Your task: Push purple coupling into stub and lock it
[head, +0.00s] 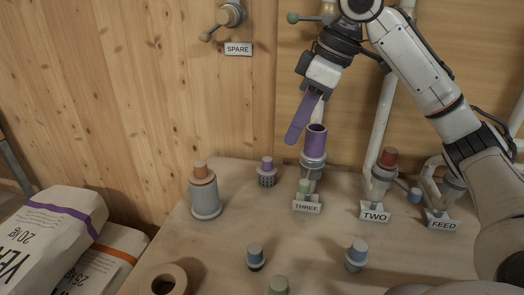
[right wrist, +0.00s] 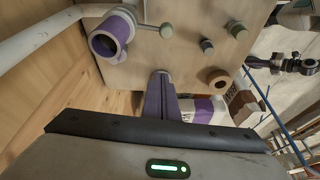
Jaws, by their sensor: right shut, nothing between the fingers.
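The purple coupling (head: 316,142) stands upright in the grey stub (head: 313,164) behind the THREE label; its open top faces up. How deep it sits cannot be told. In the right wrist view the purple coupling (right wrist: 106,40) shows as an open ring at upper left. A lever with a green knob (head: 305,186) is low in front of the stub; the green knob (right wrist: 166,30) also shows in the wrist view. My right gripper (head: 293,138), with long purple fingers, is shut and empty, pointing down just left of the coupling, with no clear contact. My left gripper is not in view.
Stub TWO with a red fitting (head: 388,158) and the FEED stub (head: 452,186) stand to the right. A small purple-topped fitting (head: 267,164), an orange-topped cylinder (head: 205,196) and a tan ring (head: 169,280) are on the bench. Bags (head: 45,238) lie at left.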

